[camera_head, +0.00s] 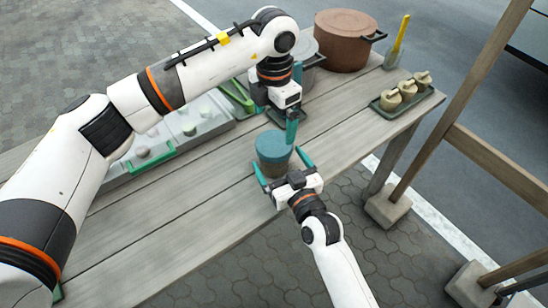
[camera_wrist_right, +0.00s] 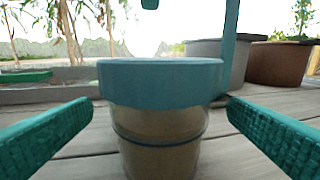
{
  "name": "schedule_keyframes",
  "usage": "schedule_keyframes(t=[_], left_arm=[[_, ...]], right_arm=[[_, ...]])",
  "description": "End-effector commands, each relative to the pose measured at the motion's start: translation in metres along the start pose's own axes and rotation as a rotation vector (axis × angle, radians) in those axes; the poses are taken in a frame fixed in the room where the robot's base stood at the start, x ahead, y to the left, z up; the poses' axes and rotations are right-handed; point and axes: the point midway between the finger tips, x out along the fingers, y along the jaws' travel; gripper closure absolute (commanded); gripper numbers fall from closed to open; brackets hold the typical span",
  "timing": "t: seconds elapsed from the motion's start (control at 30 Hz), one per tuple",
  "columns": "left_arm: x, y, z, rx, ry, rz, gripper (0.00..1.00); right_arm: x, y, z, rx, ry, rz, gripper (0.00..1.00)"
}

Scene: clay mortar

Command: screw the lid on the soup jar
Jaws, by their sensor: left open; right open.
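The soup jar (camera_head: 272,171) stands upright near the table's front edge. Its brown body also shows in the right wrist view (camera_wrist_right: 160,145). The teal lid (camera_head: 274,146) sits level on top of the jar; it fills the middle of the right wrist view (camera_wrist_right: 160,82). I cannot tell whether its thread is engaged. My right gripper (camera_head: 279,160) is open, with its fingers on either side of the jar and apart from it. My left gripper (camera_head: 281,122) is open and empty, pointing down behind the jar and lid; its fingers show partly in the right wrist view.
A brown pot (camera_head: 342,42) and a grey pot (camera_head: 306,50) stand at the back. A tray (camera_head: 408,103) with small jars is at the right. A container with green handles (camera_head: 150,160) lies left, partly behind my left arm. Front planks are clear.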

Motion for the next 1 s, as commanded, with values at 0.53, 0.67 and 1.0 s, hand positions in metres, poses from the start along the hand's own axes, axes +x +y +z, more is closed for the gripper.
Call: schedule_keyframes(t=[0.53,0.67,1.0], left_arm=[[0.000,0.000,0.000,0.000,0.000,0.000,0.03],[0.000,0.000,0.000,0.000,0.000,0.000,0.03],[0.000,0.000,0.000,0.000,0.000,0.000,0.03]], right_arm=[[0.022,0.000,0.000,0.000,0.001,0.000,0.02],[0.022,0.000,0.000,0.000,0.001,0.000,0.20],[0.022,0.000,0.000,0.000,0.001,0.000,0.76]])
